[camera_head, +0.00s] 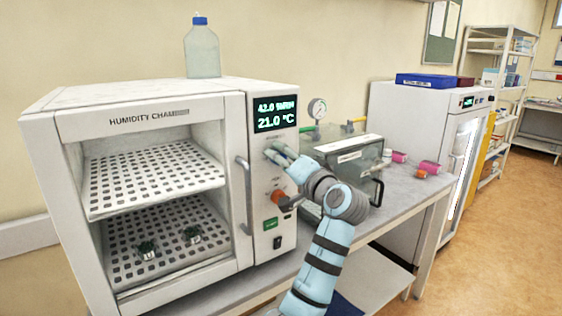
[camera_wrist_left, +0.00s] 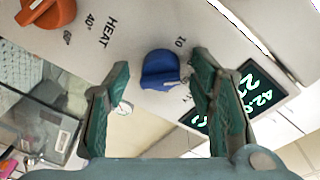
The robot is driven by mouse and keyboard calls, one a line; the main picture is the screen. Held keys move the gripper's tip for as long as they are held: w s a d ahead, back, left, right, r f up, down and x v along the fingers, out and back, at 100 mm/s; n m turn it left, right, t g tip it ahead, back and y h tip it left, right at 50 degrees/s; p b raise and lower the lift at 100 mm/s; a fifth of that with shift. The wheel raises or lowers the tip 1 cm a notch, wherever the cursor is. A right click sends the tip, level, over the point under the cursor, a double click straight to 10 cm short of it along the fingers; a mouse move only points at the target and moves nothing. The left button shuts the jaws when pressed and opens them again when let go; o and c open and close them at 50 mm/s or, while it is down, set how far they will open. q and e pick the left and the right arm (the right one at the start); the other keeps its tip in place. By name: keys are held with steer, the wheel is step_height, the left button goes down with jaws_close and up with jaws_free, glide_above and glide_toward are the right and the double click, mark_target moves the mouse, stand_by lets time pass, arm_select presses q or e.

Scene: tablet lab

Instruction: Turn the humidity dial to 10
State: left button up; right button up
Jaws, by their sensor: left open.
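The blue humidity dial (camera_wrist_left: 161,70) shows in the left wrist view on the white control panel, with a printed 10 beside it. My left gripper (camera_head: 275,153) is open at the panel below the display in the head view. In the wrist view its two green fingers stand on either side of the dial; I cannot tell whether they touch it. In the head view the gripper hides the dial. The display (camera_head: 275,113) reads 42.0 %RH and 21.0 °C. My right gripper is not in view.
The orange heat knob (camera_head: 271,196) sits below on the same panel; it also shows in the wrist view (camera_wrist_left: 47,12). The chamber door handle (camera_head: 245,190) is to the left. A clear box (camera_head: 348,160) stands close on the right. A bottle (camera_head: 202,52) stands on top of the chamber.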

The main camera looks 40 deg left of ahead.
arm_select(q)
steer(key=shift+d+r, duration=0.15)
steer(key=shift+d, duration=0.05)
steer(key=shift+c, duration=0.6)
steer(key=c, duration=1)
steer(key=shift+n+y+b, duration=0.6)
steer(key=shift+n+b, duration=3.3)
steer(key=shift+n, duration=0.7)
steer(key=o, duration=1.1)
steer(key=shift+a, duration=0.1)
